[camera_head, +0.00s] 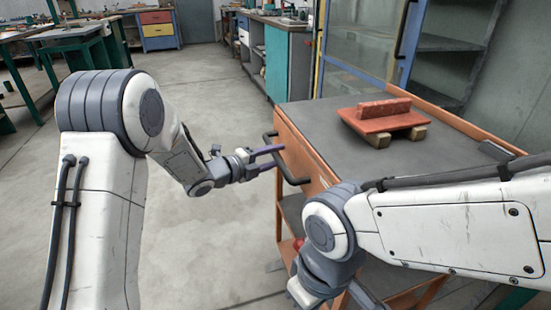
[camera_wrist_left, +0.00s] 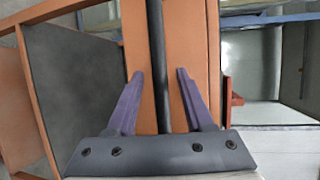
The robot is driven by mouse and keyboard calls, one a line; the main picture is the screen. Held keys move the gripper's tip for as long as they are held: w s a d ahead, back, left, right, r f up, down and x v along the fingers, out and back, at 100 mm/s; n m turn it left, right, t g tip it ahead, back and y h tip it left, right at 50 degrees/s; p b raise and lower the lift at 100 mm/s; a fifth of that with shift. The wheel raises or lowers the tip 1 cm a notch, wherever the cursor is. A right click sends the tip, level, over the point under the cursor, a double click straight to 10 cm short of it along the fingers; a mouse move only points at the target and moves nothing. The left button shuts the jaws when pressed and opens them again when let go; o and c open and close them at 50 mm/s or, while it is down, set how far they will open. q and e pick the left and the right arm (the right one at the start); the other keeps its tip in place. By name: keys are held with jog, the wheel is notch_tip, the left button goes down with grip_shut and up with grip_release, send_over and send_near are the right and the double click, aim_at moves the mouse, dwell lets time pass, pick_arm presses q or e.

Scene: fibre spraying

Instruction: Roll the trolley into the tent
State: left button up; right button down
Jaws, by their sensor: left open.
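The trolley (camera_head: 345,130) has an orange frame and a dark grey top, and stands at the right in the head view. Its black handle (camera_head: 292,172) sticks out from its near left end. My left gripper (camera_head: 274,158) is open at the handle. In the left wrist view the handle bar (camera_wrist_left: 156,60) runs lengthwise between the two purple fingers (camera_wrist_left: 158,100), with a gap on both sides. How deep the bar sits between them is unclear. A blue and yellow framed enclosure (camera_head: 363,80) behind the trolley may be the tent.
A reddish slab piece (camera_head: 382,117) rests on pale blocks (camera_head: 379,139) on the trolley top. A teal cabinet (camera_head: 277,65) stands behind the trolley's left end. Green workbenches (camera_head: 75,45) stand at the far left. The grey floor (camera_head: 205,100) left of the trolley is clear.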

pick_arm(q)
jog(key=shift+w+d, duration=0.2)
jog(key=shift+d, duration=0.05)
grip_shut()
jog(key=shift+f, duration=0.1)
dwell(1.2)
